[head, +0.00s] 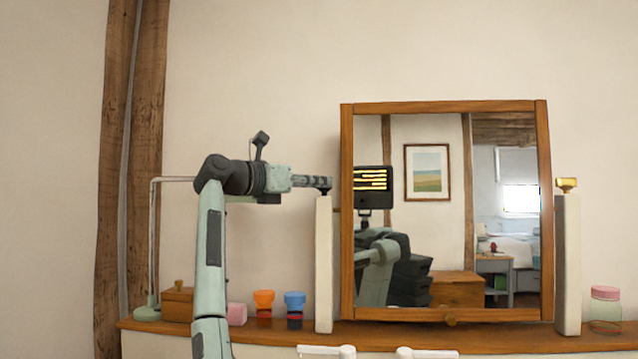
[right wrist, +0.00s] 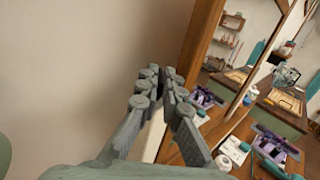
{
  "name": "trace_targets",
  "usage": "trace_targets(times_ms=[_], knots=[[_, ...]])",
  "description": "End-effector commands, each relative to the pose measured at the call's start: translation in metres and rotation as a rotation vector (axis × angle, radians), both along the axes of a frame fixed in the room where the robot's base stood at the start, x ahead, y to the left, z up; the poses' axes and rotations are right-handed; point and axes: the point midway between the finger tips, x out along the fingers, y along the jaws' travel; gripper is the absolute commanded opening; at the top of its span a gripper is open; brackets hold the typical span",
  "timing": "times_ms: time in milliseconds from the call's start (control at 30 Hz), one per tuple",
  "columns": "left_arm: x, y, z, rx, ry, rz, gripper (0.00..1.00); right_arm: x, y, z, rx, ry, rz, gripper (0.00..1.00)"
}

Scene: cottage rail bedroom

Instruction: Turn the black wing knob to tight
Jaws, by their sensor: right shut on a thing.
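The black wing knob (head: 325,184) sits at the top of the left white post of the wooden-framed mirror (head: 346,220). My right gripper (head: 318,181) reaches it from the left and is shut on it. In the right wrist view my right gripper's fingertips (right wrist: 155,88) come close together and hide the knob, so its wing angle cannot be told. The mirror stands between two white posts. My left gripper is in neither view.
A brass knob (head: 566,184) tops the right post (head: 568,260). On the wooden shelf (head: 480,338) stand a wooden box (head: 177,304), pink block (head: 236,314), orange item (head: 263,299), blue item (head: 295,300) and glass jar (head: 605,305). A lamp (head: 150,260) stands far left.

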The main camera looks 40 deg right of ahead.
Motion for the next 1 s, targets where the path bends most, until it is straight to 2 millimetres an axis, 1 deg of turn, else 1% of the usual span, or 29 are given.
trace_targets(times_ms=[733, 767, 800, 1000], knots=[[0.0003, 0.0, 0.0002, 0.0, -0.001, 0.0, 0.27, 0.0012, 0.0008, 0.0003, -0.002, 0.001, 0.004, 0.0], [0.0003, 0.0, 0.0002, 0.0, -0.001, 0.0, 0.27, 0.0012, 0.0009, 0.0003, -0.002, 0.001, 0.004, 0.09], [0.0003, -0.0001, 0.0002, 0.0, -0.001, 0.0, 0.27, 0.0012, 0.0009, 0.0003, -0.002, 0.001, 0.004, 0.14], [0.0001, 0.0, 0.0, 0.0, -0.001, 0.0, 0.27, 0.0007, 0.0005, 0.0002, -0.001, 0.0, 0.002, 0.38]])
